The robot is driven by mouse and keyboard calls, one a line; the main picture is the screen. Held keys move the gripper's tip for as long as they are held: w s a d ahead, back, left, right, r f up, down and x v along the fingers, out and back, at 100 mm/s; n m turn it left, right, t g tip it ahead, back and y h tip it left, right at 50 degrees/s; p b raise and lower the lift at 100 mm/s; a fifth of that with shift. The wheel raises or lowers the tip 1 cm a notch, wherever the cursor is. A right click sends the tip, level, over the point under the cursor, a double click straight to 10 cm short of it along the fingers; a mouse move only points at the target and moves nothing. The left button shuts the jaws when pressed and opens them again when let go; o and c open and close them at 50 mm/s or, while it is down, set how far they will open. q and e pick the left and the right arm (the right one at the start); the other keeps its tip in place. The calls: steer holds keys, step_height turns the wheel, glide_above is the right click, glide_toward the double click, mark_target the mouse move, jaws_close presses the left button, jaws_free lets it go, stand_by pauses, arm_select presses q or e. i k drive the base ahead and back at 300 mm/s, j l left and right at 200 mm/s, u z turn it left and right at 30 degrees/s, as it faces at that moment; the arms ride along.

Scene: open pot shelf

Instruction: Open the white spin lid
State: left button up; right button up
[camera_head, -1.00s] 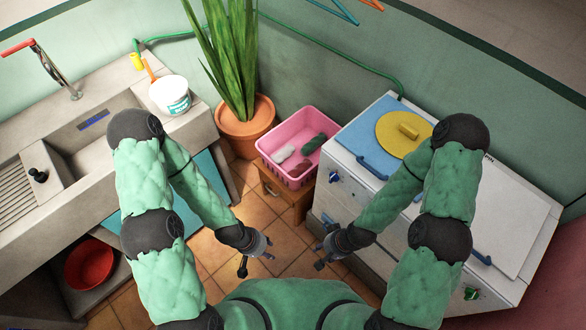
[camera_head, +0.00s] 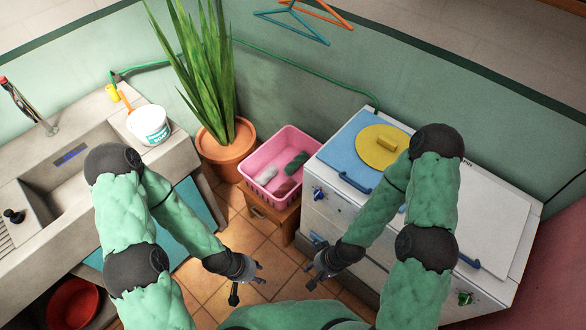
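The white spin lid (camera_head: 492,222) lies flat and closed on the right part of the white twin-tub washer (camera_head: 385,250). A blue handle (camera_head: 469,262) sits at its front edge. My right upper arm covers the lid's left side. My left gripper (camera_head: 248,283) is open and empty over the floor, left of the washer. My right gripper (camera_head: 310,277) is open and empty in front of the washer's left end, well away from the lid.
A blue lid (camera_head: 343,150) with a yellow disc (camera_head: 381,146) covers the washer's left part. A pink basket (camera_head: 262,163) with cloths stands on a wooden stool (camera_head: 258,208). A potted plant (camera_head: 226,152) and a sink counter (camera_head: 172,155) are at left. Tiled floor is clear between.

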mark_target(492, 219)
steer(key=z, duration=2.15)
steer(key=i+l, duration=0.1)
steer(key=i+j+u, duration=0.05)
steer(key=i, duration=0.05)
